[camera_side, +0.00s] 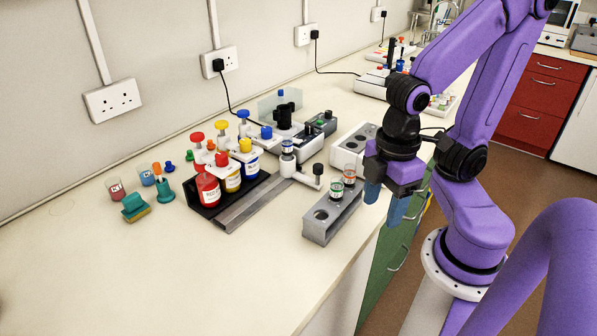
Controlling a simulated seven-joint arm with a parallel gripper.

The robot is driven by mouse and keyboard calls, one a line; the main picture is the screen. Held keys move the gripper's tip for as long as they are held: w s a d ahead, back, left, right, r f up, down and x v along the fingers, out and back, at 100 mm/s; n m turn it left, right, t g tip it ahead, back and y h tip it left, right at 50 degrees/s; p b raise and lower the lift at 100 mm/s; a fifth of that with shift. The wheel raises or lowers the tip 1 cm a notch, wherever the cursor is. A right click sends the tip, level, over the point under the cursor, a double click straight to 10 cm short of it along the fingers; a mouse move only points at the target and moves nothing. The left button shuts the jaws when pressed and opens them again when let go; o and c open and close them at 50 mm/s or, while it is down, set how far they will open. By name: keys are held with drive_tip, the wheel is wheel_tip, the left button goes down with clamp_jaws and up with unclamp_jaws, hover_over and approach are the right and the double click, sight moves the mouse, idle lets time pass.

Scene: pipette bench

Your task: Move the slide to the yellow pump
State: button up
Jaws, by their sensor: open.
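The slide (299,176) is a small white carriage with a black knob and a small vial on it. It sits at the far end of a grey rail (243,206), past the blue pump. The yellow pump (246,145) has a yellow nozzle and tops a yellow bottle (232,181). It stands between the red pump (221,159) and the blue pump (266,132), in a black rack beside the rail. My gripper (386,203) is open, with its fingers pointing down near the bench's front edge. It is right of the slide and apart from it.
A grey block (325,222) with vials stands between the rail and the bench edge. A white holed rack (352,141) is behind it. Small beakers and a teal stand (135,207) are at left. The front left bench is clear.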

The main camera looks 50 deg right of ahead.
drive_tip(key=shift+c, duration=0.3)
wheel_tip(320, 180, up, 9)
drive_tip(key=m, duration=1.4)
hover_over(318, 166)
wheel_tip(318, 166, down, 18)
drive_tip(key=shift+w+d+r, duration=0.1)
drive_tip(key=shift+r, duration=0.15)
clamp_jaws()
